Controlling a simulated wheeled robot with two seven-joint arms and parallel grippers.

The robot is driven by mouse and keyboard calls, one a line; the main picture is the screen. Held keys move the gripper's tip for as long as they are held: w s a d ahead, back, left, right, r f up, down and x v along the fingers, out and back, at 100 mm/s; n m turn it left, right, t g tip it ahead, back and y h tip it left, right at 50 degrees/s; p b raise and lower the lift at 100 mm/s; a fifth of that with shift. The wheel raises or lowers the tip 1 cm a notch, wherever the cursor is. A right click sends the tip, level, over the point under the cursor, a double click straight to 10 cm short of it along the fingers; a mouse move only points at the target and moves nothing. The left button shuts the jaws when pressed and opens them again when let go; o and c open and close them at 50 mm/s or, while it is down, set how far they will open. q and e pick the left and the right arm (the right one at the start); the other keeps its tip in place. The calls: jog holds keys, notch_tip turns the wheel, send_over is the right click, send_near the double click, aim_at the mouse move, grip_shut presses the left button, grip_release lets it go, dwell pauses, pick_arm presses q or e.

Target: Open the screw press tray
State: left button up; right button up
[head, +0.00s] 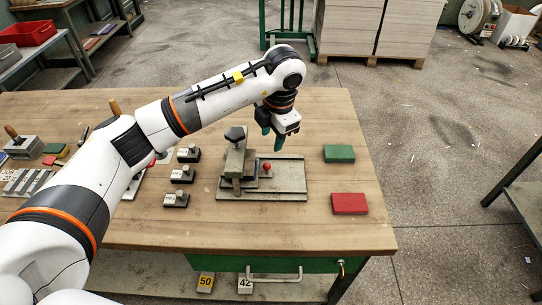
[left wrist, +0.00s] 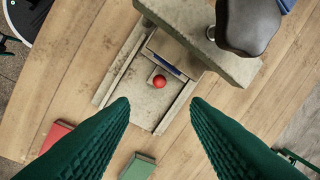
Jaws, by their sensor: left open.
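The screw press (head: 238,160) stands on a grey base plate (head: 290,178) with raised rails, on the wooden table. Its dark star knob (head: 235,134) is on top; a dark knob (left wrist: 247,25) also shows in the left wrist view. The tray's red ball handle (head: 267,167) sticks out right of the press; the tray itself is mostly hidden under the press. My left gripper (head: 272,138) has green fingers and hangs above and behind the handle. In the left wrist view, the open fingers (left wrist: 158,104) are empty, with the red ball (left wrist: 159,81) beyond their tips. My right gripper is out of view.
A green block (head: 339,153) and a red block (head: 349,204) lie right of the press. Several small black-based pieces with knobs (head: 182,174) stand to its left. My left arm crosses above the table's left side. A green drawer (head: 270,265) is under the front edge.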

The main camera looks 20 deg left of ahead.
aim_at(267, 164)
pick_arm(q)
jog(key=f, duration=0.4)
jog(key=a+f+p, duration=0.1)
jog(key=f, duration=0.2)
jog(key=w+f, duration=0.1)
jog(key=f, duration=0.3)
jog(key=shift+w+a+f+p, duration=0.1)
jog(key=shift+a+f+p, duration=0.2)
jog(key=shift+a, duration=0.1)
grip_shut()
